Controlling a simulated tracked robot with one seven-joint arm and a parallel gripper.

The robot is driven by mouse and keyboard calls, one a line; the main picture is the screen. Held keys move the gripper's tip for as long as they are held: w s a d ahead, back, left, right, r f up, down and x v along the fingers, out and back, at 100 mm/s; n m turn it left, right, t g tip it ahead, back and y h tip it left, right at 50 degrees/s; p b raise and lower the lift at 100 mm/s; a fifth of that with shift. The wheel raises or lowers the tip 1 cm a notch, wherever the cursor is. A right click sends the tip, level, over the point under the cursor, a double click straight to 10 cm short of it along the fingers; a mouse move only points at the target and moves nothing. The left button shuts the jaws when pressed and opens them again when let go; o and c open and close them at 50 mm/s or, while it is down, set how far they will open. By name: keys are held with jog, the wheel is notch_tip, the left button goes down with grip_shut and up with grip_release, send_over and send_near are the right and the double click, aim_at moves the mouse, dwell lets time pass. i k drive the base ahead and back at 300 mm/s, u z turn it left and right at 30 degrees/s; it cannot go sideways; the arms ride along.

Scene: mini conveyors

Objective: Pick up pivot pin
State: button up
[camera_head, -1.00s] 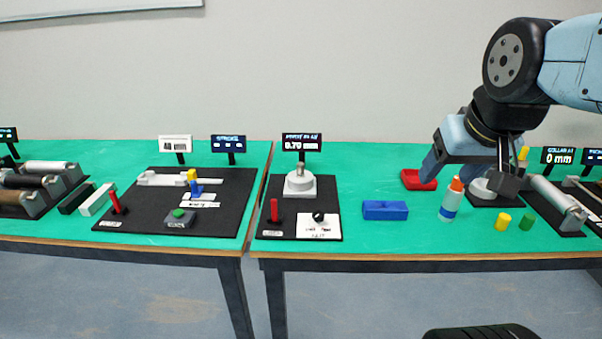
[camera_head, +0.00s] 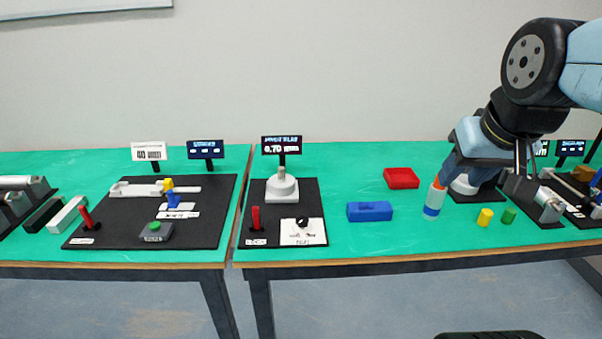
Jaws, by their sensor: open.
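I cannot tell for sure which thing is the pivot pin. A red upright pin-like piece (camera_head: 256,218) stands on the front left of a black board (camera_head: 313,192) under a display reading 0.70 mm. A grey-white round mount (camera_head: 282,188) with a short post stands at the back of that board. Short yellow (camera_head: 485,217) and green (camera_head: 508,216) cylinders stand on the right part of the table. My gripper (camera_head: 487,175) is open above the table at the right, behind the cylinders and well right of the black board. I see nothing held between its fingers.
A blue box (camera_head: 370,211), a red tray (camera_head: 401,178) and a white-blue bottle with an orange cap (camera_head: 434,200) stand between the board and my gripper. A larger board (camera_head: 120,228) is on the left table, across a narrow gap. The green tabletop (camera_head: 345,175) is clear near the board.

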aim_at(281, 169)
jog(key=u, duration=0.55)
jog(key=i, duration=0.15)
jog(key=z, duration=2.65)
jog(key=k, duration=2.1)
jog(key=u, duration=1.55)
jog(key=i, duration=0.4)
jog(key=u, duration=0.2)
